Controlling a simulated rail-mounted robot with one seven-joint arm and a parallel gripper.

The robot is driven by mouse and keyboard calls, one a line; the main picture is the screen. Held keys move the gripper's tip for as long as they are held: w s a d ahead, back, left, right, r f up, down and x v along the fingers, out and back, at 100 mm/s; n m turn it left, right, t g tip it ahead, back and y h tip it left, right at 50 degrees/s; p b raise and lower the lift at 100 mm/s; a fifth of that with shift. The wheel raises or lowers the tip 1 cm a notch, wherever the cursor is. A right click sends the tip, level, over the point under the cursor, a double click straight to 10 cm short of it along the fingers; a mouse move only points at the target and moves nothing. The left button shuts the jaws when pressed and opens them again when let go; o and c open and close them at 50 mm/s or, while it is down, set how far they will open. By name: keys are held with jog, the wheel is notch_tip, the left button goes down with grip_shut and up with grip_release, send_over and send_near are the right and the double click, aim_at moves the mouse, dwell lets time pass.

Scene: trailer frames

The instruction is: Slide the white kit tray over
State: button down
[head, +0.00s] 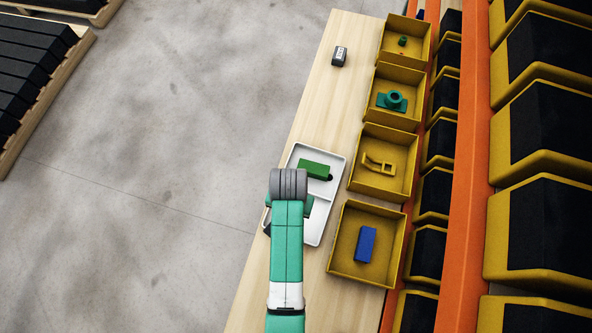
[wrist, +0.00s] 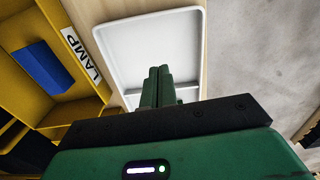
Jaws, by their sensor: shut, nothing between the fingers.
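The white kit tray (head: 314,229) lies flat on the wooden bench, with a divider across it. A green block (head: 314,169) with a dark end lies in its far compartment. In the wrist view the tray (wrist: 150,42) shows its near compartment, which looks empty. My gripper (wrist: 158,72) is shut, with its green fingers side by side over the tray near the divider. I cannot tell whether the fingertips touch the tray. In the head view my arm hides the fingers and the tray's left middle.
Several yellow bins stand along the bench's right side; the nearest (head: 335,262) holds a blue block (head: 366,244) and is labelled LAMP in the wrist view. A small dark labelled item (head: 339,57) lies farther up. Bare bench (head: 325,110) lies beyond the tray. An orange rail (head: 460,150) runs behind the bins.

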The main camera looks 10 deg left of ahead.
notch_tip(320, 180, down, 9)
jog(key=shift+f+b, duration=0.1)
jog(key=shift+b, duration=0.5)
jog(key=s, duration=0.1)
jog(key=s+p, duration=0.1)
jog(key=s, duration=0.1)
jog(key=shift+a+r, duration=0.2)
jog(key=shift+r, duration=0.1)
jog(key=shift+s+p, duration=0.35)
jog(key=shift+s, duration=0.1)
